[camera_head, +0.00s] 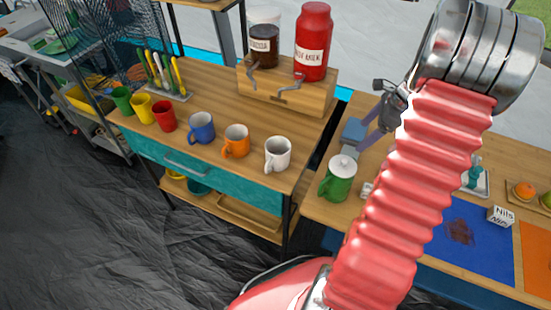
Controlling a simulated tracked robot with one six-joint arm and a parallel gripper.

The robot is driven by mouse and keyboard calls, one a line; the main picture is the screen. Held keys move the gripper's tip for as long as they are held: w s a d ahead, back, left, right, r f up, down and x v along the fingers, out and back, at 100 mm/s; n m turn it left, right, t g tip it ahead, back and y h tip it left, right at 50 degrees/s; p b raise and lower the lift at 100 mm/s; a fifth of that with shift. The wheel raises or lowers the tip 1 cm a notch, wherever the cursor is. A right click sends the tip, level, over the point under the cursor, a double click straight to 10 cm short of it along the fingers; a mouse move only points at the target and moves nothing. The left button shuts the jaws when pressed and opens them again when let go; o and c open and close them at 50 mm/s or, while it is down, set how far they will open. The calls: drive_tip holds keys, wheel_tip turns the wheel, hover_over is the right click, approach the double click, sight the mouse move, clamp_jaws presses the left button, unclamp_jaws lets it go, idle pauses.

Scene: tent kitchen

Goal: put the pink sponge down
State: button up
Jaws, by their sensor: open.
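My gripper (364,138) is open. It hangs over the back left part of the right-hand counter (318,208), behind the green lidded pot (339,181). Its jaws are small and partly overlapped in this view, and I see nothing held between them. I cannot make out a pink sponge anywhere in the picture. My red ribbed arm crosses the right half of the view and hides part of this counter.
Several mugs, including a white one (278,154), line the left counter's front. A wooden stand (287,92) bears two jars behind them. On the right counter are a blue mat (458,250), a small white box (501,215) and fruit on a board.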

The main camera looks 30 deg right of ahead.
drive_tip(key=a+r+n+h, duration=0.1)
drive_tip(key=a+r+n, duration=0.55)
drive_tip(key=a, duration=0.45)
drive_tip(key=a+r+n+h, duration=0.1)
drive_tip(key=a+r+n, duration=0.55)
drive_tip(key=a, duration=0.35)
drive_tip(key=s+a+r+n+t, duration=0.1)
drive_tip(key=s+a+r+n, duration=0.2)
drive_tip(key=s+a+n, duration=0.2)
drive_tip(key=s+a+r+n+t, duration=0.1)
drive_tip(key=s+a+n, duration=0.5)
drive_tip(key=a, duration=0.6)
drive_tip(key=r+n, duration=0.1)
drive_tip(key=n, duration=0.1)
drive_tip(key=shift+s+a+r+n+h, duration=0.3)
drive_tip(key=shift+a+r+n, duration=0.05)
drive_tip(key=shift+r+n, duration=0.05)
